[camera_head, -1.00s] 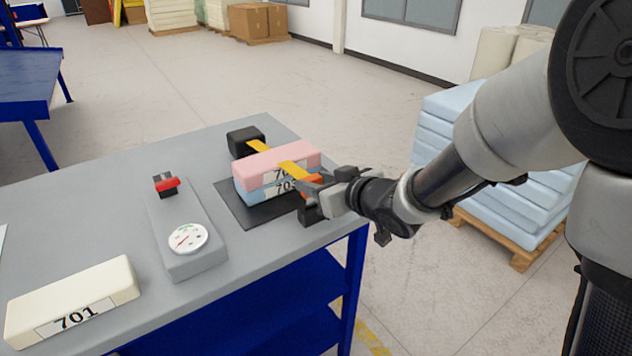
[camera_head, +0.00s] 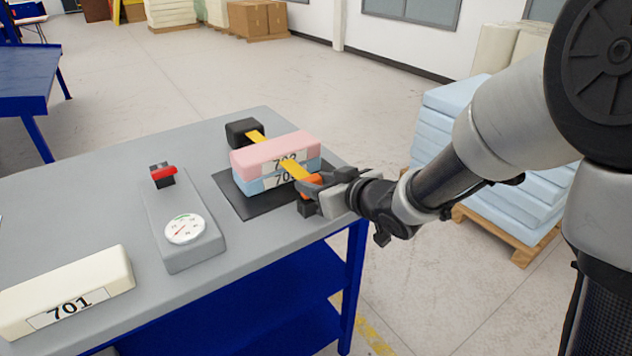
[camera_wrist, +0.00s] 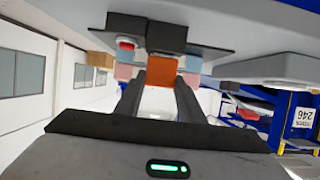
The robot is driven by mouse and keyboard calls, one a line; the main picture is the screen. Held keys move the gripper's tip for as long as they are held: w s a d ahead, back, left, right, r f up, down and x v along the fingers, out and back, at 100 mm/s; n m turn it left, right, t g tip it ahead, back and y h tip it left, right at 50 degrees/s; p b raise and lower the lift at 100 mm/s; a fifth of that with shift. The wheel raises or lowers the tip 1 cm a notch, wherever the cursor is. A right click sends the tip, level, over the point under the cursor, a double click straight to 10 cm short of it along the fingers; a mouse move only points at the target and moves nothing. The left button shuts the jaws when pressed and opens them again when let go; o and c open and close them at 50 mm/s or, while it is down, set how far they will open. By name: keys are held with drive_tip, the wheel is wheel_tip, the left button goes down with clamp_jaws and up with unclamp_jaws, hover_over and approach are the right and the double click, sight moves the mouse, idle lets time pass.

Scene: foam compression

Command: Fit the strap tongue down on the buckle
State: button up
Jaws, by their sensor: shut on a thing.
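The strap (camera_head: 256,137) is a yellow band running from a black block (camera_head: 243,132) at the mat's back, over the foam and down its front. Its orange tongue (camera_head: 312,181) is between the jaws of my gripper (camera_head: 318,188). The tongue also shows between the fingers in the wrist view (camera_wrist: 162,72). The buckle (camera_head: 306,208) appears as a dark block just below the tongue at the mat's front edge, partly hidden by my gripper. I cannot tell whether tongue and buckle touch. A pink foam block (camera_head: 262,155) marked 702 sits on a blue one (camera_head: 255,183).
A dark mat (camera_head: 232,196) lies under the foam on the grey table (camera_head: 105,205). A grey gauge unit (camera_head: 185,250) with a red-topped switch stands to the left, and a cream block (camera_head: 100,280) marked 701 lies front left. Blue foam sheets (camera_head: 435,150) are stacked on a pallet behind my arm.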

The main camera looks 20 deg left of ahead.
drive_tip(key=shift+f, duration=0.4)
drive_tip(key=o, duration=1.1)
drive_tip(key=shift+r, duration=0.1)
drive_tip(key=s+d+r+p, duration=0.1)
drive_tip(key=r+p, duration=0.1)
drive_tip(key=s+d+r+p, duration=0.1)
drive_tip(key=d+p, duration=0.1)
drive_tip(key=s+d+r+p, duration=0.2)
drive_tip(key=shift+s+r, duration=0.1)
drive_tip(key=shift+r, duration=0.2)
idle(0.3)
idle(0.4)
